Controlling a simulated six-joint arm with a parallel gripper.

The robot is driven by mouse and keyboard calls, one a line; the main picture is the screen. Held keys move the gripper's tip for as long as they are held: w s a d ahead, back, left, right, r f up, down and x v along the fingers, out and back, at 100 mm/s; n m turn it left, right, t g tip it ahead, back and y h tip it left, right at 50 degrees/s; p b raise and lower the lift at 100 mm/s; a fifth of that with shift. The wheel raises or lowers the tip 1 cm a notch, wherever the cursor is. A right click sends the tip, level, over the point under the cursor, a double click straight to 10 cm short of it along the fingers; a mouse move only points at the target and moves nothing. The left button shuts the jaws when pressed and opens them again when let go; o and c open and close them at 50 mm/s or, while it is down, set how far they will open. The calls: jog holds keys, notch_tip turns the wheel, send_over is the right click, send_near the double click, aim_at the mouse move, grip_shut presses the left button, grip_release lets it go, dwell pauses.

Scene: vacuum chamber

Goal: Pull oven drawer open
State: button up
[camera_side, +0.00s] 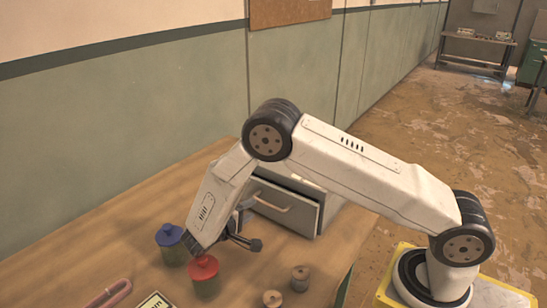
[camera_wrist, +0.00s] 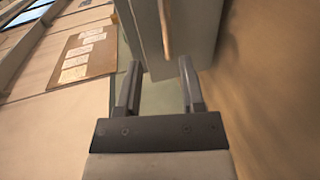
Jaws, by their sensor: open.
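The grey drawer unit stands on the wooden table against the wall. Its drawer front (camera_side: 285,209) carries a pale bar handle (camera_side: 270,203), and a dark gap shows along the front's top edge. In the wrist view the handle (camera_wrist: 164,28) is just beyond my fingertips, roughly in line with the space between them, with the grey drawer front (camera_wrist: 195,35) behind it. My gripper (camera_wrist: 158,66) is open, with nothing between its fingers.
A blue-lidded jar (camera_side: 173,246) and a red-lidded jar (camera_side: 204,277) stand beside and below my forearm. Two small wooden pieces (camera_side: 300,278) (camera_side: 272,299) and a pink object (camera_side: 110,294) are near the front. A corkboard (camera_wrist: 88,53) hangs on the wall.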

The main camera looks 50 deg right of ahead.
aim_at(265, 203)
jog(key=shift+f+x, duration=0.2)
jog(key=shift+x, duration=1.75)
jog(key=shift+f+x, duration=0.2)
jog(key=shift+x, duration=1.7)
grip_shut()
jog(key=shift+a, duration=0.1)
